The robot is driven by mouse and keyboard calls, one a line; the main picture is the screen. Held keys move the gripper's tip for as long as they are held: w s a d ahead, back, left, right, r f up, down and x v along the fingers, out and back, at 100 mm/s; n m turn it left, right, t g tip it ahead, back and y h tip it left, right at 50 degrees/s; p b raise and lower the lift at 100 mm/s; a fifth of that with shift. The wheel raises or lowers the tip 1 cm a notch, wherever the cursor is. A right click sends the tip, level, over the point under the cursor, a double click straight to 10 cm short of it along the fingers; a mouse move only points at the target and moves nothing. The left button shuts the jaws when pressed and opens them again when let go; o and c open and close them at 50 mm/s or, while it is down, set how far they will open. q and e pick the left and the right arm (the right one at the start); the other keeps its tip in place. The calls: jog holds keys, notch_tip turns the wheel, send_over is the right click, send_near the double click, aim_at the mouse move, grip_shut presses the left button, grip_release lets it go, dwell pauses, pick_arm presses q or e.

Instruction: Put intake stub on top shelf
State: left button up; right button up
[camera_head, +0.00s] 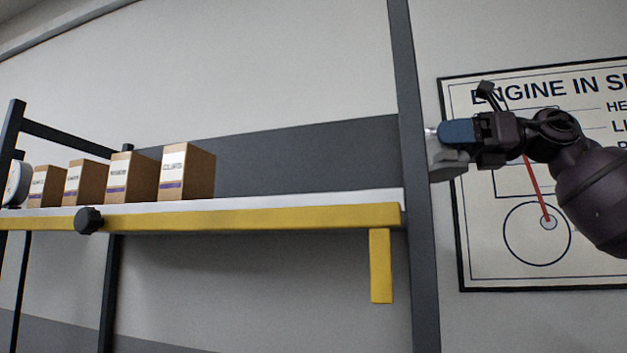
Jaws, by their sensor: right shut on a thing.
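My right gripper (452,138) comes in from the right, at the upper right of the head view, just right of the dark upright post. The top shelf (310,201) has a white surface and a yellow front beam and lies left of and a little lower than the gripper. The held part is clear of the shelf. My left gripper is not in view.
Several brown labelled boxes (189,173) stand in a row on the shelf's left half, beside a round gauge (14,184). The right half of the shelf looks clear. The dark post (417,200) stands between shelf and gripper. A black knob (89,220) sticks out in front of the beam.

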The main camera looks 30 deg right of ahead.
jog(key=x, duration=0.1)
jog(key=p+x, duration=0.1)
jog(key=x, duration=0.2)
jog(key=shift+a+r+p, duration=0.3)
jog(key=shift+p, duration=0.05)
jog(key=p+x, duration=0.9)
jog(key=x, duration=0.3)
jog(key=shift+w+f, duration=0.1)
jog(key=shift+w, duration=0.05)
jog(key=shift+w+a+f, duration=0.1)
jog(key=shift+w, duration=0.05)
jog(key=shift+f, duration=0.15)
notch_tip(320, 180, down, 2)
jog(key=shift+f, duration=0.2)
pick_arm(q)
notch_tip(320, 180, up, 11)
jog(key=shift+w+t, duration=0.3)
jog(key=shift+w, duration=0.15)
pick_arm(e)
jog(key=shift+f, duration=0.45)
pick_arm(q)
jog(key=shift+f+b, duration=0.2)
jog(key=shift+b, duration=0.15)
pick_arm(e)
jog(key=shift+f, duration=0.15)
